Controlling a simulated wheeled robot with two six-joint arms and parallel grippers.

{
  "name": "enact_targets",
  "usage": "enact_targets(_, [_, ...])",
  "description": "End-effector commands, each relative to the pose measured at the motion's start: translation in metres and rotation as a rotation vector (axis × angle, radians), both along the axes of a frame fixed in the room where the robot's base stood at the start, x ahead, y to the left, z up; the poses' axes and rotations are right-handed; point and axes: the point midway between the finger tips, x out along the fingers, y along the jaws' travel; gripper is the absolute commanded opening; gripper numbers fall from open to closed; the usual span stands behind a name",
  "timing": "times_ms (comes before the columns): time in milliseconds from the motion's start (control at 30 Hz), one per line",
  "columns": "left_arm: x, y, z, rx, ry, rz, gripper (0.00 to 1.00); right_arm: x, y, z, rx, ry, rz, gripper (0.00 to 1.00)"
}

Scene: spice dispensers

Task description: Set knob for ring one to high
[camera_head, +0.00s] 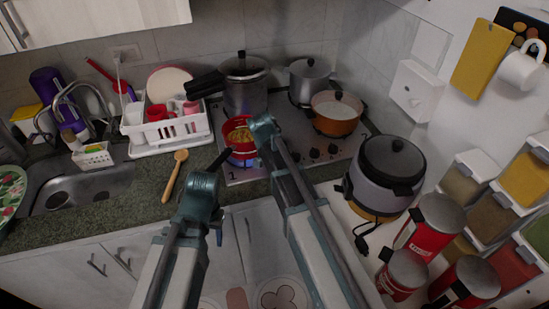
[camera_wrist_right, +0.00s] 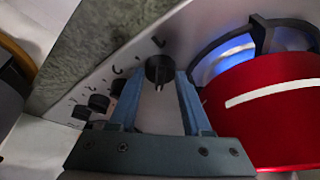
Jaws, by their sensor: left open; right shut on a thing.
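A row of black knobs (camera_head: 315,153) lines the front right of the steel stove (camera_head: 255,174). In the right wrist view, my right gripper (camera_wrist_right: 160,85) has its fingers on either side of the end knob (camera_wrist_right: 158,68) and is shut on it. A blue flame (camera_wrist_right: 228,58) burns under the red pot (camera_wrist_right: 275,105). In the head view, this pot (camera_head: 238,150) stands on the front left ring, near a printed 1. My left gripper (camera_head: 219,236) is open, low in front of the counter and mostly hidden by its arm.
A wooden spoon (camera_head: 172,178) lies on the counter left of the stove. The red pot's black handle sticks out over the front edge. A tall pot (camera_head: 245,90) and an orange pot (camera_head: 335,116) stand behind. A rice cooker (camera_head: 388,168) stands to the right.

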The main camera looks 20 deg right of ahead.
Motion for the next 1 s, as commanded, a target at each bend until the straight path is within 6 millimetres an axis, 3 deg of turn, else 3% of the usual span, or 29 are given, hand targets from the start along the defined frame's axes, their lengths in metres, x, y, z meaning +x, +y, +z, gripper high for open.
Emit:
enact_targets(33, [0.0, 0.0, 0.0, 0.0, 0.0, 0.0, 0.5, -0.001, 0.0, 0.0, 0.001, 0.002, 0.0, 0.0])
enact_targets(67, [0.0, 0.0, 0.0, 0.0, 0.0, 0.0, 0.5, -0.001, 0.0, 0.0, 0.001, 0.002, 0.0, 0.5])
enact_targets(233, [0.0, 0.0, 0.0, 0.0, 0.0, 0.0, 0.5, 0.0, 0.0, 0.0, 0.0, 0.001, 0.001, 0.78])
enact_targets(667, [0.0, 0.0, 0.005, 0.0, 0.0, 0.0, 0.5, -0.001, 0.001, 0.005, 0.001, 0.0, 0.001, 0.78])
enact_targets(1000, [0.0, 0.0, 0.04, 0.0, 0.0, 0.0, 0.5, -0.012, 0.009, 0.04, 0.001, 0.001, 0.002, 0.78])
